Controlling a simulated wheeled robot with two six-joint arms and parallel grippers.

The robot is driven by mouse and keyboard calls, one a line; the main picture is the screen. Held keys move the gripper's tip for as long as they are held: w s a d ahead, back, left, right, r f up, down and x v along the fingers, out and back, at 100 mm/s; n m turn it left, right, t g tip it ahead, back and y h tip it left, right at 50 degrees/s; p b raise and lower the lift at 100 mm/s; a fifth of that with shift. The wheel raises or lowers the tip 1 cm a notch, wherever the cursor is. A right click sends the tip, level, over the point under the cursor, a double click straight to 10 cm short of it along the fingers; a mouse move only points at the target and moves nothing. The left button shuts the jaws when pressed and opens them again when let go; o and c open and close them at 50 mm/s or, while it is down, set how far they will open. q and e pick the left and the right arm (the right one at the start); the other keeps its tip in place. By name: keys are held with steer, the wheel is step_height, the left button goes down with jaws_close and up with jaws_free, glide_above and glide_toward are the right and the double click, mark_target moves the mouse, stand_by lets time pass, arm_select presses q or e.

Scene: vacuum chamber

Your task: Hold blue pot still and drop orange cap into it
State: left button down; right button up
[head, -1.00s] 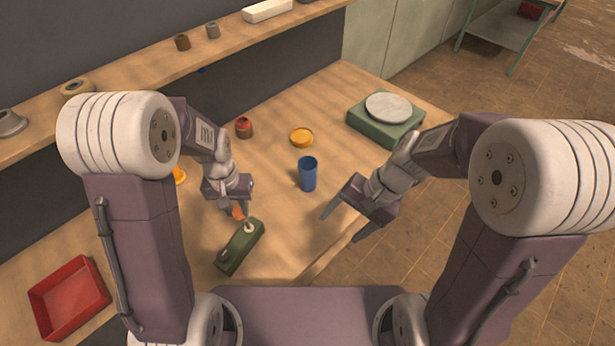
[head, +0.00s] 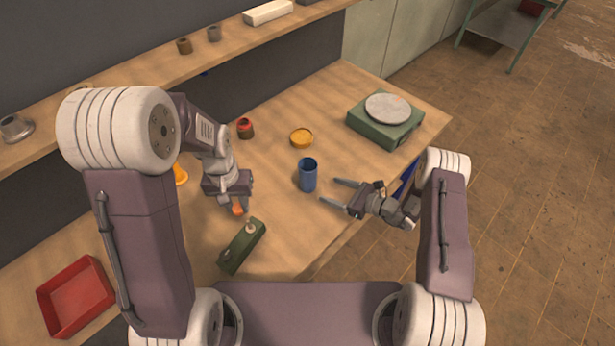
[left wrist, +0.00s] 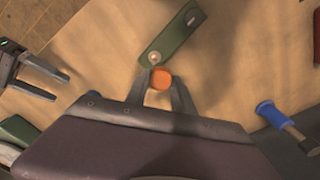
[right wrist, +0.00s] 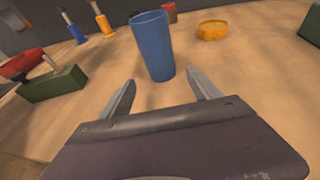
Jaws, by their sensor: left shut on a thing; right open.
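The blue pot (head: 308,176) stands upright near the middle of the table. In the right wrist view the blue pot (right wrist: 153,46) is just beyond the fingertips, roughly between them. My right gripper (head: 328,191) is open and empty, its fingers pointing at the pot from the right, apart from it. The orange cap (left wrist: 161,79) is held between the fingers of my left gripper (left wrist: 161,90). In the head view the orange cap (head: 238,210) shows below the left gripper, left of the pot.
A green block (head: 241,246) with a light knob lies close to the left gripper. A yellow dish (head: 301,138) and a red-topped jar (head: 245,128) stand behind the pot. A green scale (head: 385,127) is at back right. A red tray (head: 76,297) is at front left.

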mark_target(315, 184)
arm_select(q)
step_height(315, 184, down, 5)
steer(key=b, duration=0.5)
arm_select(e)
steer(key=x, duration=0.9)
steer(key=shift+d+f, duration=0.1)
steer(key=shift+f, duration=0.05)
arm_select(q)
steer(key=shift+f, duration=0.2)
arm_select(e)
steer(key=shift+w+a, duration=0.3)
steer(key=shift+a, duration=0.2)
steer(key=c, duration=0.9)
steer(key=o, duration=1.3)
steer(key=shift+o, duration=0.2)
steer(key=c, duration=1.4)
